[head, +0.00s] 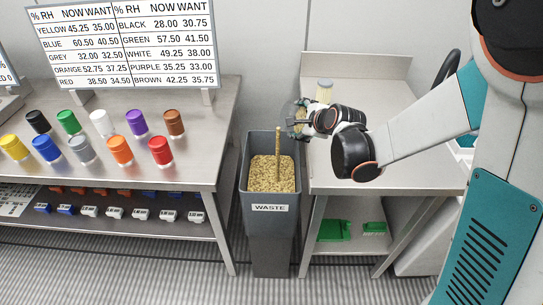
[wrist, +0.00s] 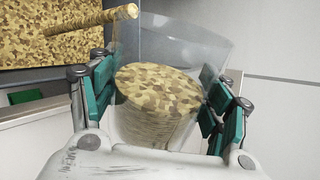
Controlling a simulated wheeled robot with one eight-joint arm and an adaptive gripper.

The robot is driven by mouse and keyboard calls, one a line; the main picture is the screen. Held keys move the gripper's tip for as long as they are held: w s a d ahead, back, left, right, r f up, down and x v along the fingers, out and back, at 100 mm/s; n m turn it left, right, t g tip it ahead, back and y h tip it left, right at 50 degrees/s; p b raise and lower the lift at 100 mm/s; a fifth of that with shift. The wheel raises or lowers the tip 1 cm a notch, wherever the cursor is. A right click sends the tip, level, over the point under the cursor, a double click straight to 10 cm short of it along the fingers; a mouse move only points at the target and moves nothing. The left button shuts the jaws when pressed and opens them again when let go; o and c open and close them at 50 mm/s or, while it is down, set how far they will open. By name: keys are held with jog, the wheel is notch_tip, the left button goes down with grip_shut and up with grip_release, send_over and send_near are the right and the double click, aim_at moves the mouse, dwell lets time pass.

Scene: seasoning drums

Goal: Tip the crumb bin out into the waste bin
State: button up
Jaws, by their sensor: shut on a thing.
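My gripper (head: 304,121) is shut on the crumb bin (head: 294,112), a clear container, and holds it tilted above the waste bin's right rear edge. In the wrist view the crumb bin (wrist: 160,95) sits between the green finger pads, with mottled tan crumbs inside.
The right bench (head: 398,118) carries a small pale-lidded jar (head: 325,90) behind my gripper. A green dustpan (head: 333,230) and a green brush (head: 374,228) lie on its lower shelf. The left bench (head: 205,150) holds several coloured drums and a humidity board (head: 125,45).

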jog(key=shift+s+a+f+n+h, duration=0.1)
jog(key=shift+a+f+n+h, duration=0.25)
jog(key=shift+a+n+h, duration=0.4)
dwell(1.8)
jog(key=shift+s+a+f+n+t+h+b, duration=0.1)
jog(key=shift+a+f+n+t+h+b, duration=0.05)
jog(key=shift+a+f+n+h+b, duration=0.7)
jog(key=shift+a+f+n+t+h+b, duration=0.15)
jog(key=shift+a+f+n+h+b, duration=0.15)
jog(key=shift+h+b, duration=0.55)
dwell(3.4)
jog(key=shift+d+r+m+y+p, duration=0.55)
jog(key=shift+d+r+m+p, duration=0.15)
jog(key=shift+p, duration=0.35)
jog(key=shift+d+r+y, duration=0.1)
jog(key=shift+r+y, duration=0.1)
jog(key=shift+y, duration=0.1)
